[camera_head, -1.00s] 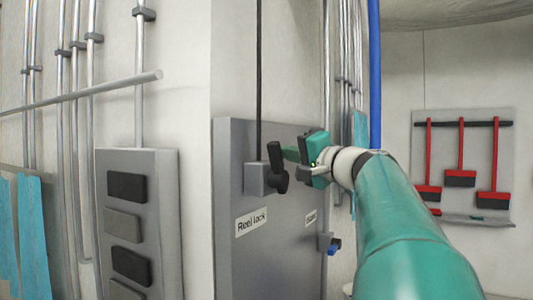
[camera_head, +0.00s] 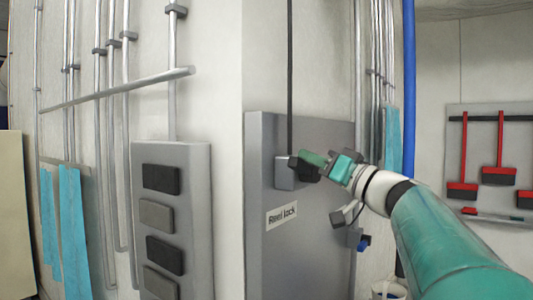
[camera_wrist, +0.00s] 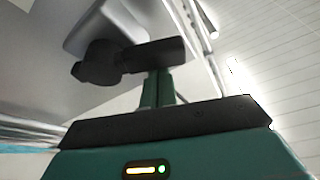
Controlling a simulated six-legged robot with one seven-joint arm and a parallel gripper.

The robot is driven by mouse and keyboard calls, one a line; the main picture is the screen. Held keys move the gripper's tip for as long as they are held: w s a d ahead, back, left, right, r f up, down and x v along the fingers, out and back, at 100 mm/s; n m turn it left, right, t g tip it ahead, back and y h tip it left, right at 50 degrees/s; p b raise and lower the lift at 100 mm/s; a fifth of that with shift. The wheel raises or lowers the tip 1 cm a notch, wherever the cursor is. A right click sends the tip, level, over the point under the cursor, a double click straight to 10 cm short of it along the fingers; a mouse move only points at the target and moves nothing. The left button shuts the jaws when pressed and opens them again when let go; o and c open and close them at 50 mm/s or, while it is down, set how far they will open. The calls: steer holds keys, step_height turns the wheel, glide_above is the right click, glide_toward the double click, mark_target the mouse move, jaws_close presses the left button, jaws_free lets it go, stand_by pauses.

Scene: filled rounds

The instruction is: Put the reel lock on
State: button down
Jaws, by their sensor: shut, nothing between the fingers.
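The reel lock is a grey box (camera_head: 286,173) with a black lever (camera_head: 305,171), on a grey panel (camera_head: 262,250) above a label (camera_head: 282,215) reading "Reel lock". My gripper (camera_head: 313,158) is at the lever, its green fingers shut and empty. They partly cover the lever in the head view, where it seems to point right from the box. In the wrist view the black lever (camera_wrist: 150,54) reaches right from its round hub, and the fingertips (camera_wrist: 158,80) meet or nearly meet its edge. I cannot tell whether they touch.
A panel (camera_head: 200,215) with several dark and grey buttons stands left of the wall corner. A grey rod (camera_head: 120,88) juts across above it. A blue pipe (camera_head: 408,90) runs to the right of the panel. Red brushes (camera_head: 500,140) hang on a far board.

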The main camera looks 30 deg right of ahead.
steer(key=n, duration=0.1)
steer(key=f+n+y, duration=0.1)
steer(key=n+y, duration=0.1)
steer(key=n, duration=0.1)
steer(key=shift+s+a+f, duration=0.1)
steer(key=shift+a+f, duration=0.2)
steer(key=shift+a, duration=0.1)
steer(key=shift+a+f, duration=0.1)
steer(key=shift+f, duration=0.1)
steer(key=shift+s+f, duration=0.1)
steer(key=shift+f, duration=0.05)
